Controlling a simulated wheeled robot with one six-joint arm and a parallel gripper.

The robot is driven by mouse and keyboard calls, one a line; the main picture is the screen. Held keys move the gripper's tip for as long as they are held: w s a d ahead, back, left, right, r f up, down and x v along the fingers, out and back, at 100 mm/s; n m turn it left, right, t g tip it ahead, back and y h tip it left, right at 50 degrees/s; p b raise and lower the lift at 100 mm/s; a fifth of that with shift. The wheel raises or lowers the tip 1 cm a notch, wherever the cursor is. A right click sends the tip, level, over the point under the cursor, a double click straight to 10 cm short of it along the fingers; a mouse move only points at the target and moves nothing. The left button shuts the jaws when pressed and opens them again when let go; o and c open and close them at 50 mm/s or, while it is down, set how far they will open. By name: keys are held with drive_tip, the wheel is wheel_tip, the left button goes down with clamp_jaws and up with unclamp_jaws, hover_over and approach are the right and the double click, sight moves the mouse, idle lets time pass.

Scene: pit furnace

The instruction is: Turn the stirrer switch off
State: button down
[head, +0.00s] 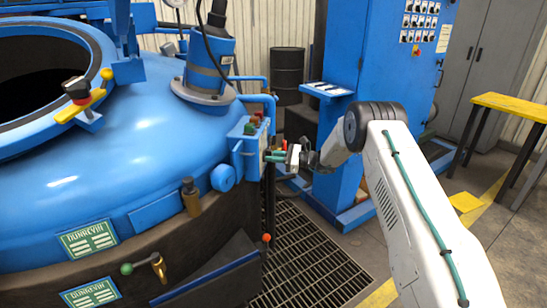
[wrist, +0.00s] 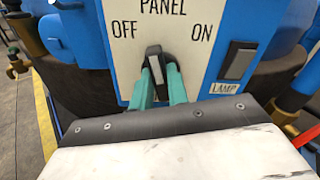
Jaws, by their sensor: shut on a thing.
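The switch (wrist: 155,66) is a black knob with a pale stripe on a white panel (wrist: 120,65) marked OFF on the left and ON on the right. Its visible end points almost straight up, between the two words. My gripper's teal fingers (wrist: 163,86) are shut on the knob, one on each side, and hide its lower part. In the head view my gripper (head: 275,155) is at the blue control box (head: 246,150) on the side of the furnace. The switch itself cannot be made out there.
A dark rocker marked LAMP (wrist: 238,60) is right of the switch, close to my fingers. The big blue furnace (head: 150,140) fills the left. A blue cabinet (head: 385,70) stands behind my arm. A floor grating (head: 305,260) lies below, with open floor to the right.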

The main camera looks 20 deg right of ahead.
drive_tip(key=n, duration=0.5)
drive_tip(key=shift+n, duration=0.4)
idle(0.4)
drive_tip(key=c, duration=1.4)
unclamp_jaws()
drive_tip(key=shift+o, duration=0.2)
drive_tip(key=v, duration=0.8)
